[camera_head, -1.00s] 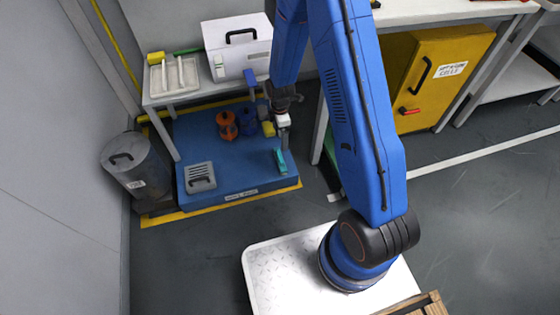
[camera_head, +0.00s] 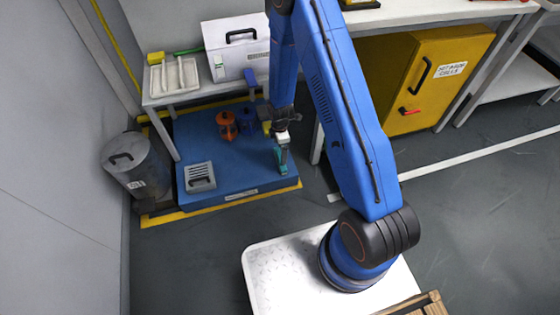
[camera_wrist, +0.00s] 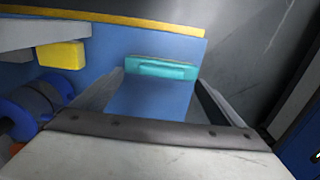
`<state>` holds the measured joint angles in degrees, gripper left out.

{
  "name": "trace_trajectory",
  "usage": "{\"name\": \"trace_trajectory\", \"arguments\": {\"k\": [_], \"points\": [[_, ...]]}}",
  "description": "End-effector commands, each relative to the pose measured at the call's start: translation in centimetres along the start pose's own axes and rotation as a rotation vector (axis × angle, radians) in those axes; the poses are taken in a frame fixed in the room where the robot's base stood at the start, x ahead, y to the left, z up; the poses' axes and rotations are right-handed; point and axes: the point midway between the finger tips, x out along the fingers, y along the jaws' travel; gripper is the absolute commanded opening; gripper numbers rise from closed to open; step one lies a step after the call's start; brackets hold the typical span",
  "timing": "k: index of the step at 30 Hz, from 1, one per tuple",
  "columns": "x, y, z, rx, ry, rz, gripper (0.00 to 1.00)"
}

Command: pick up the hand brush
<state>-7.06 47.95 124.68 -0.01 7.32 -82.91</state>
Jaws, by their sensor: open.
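The teal hand brush (camera_head: 282,168) is at the right part of the blue platform, partly hidden by my gripper (camera_head: 282,148). It also shows in the wrist view (camera_wrist: 162,70), lying crosswise ahead of my open fingers (camera_wrist: 161,84). The brush appears between the two fingertips, close to them. I cannot tell whether either finger touches it. My gripper points down and nothing is clamped in it.
The blue platform (camera_head: 235,180) has a yellow border. An orange pot (camera_head: 226,124), a blue round thing (camera_head: 246,120), a yellow block (camera_wrist: 60,55) and a grey handled box (camera_head: 200,176) stand on it. A table leg (camera_head: 318,142) stands to the right.

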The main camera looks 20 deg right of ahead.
Motion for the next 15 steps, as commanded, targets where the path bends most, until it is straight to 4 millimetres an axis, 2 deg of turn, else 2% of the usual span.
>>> {"name": "trace_trajectory", "arguments": {"k": [9, 15], "points": [[3.8, -0.5, -0.1, 0.0, -0.001, -0.003, 0.92], [4.3, -0.4, -0.1, 0.0, -0.001, 0.0, 0.92]]}}
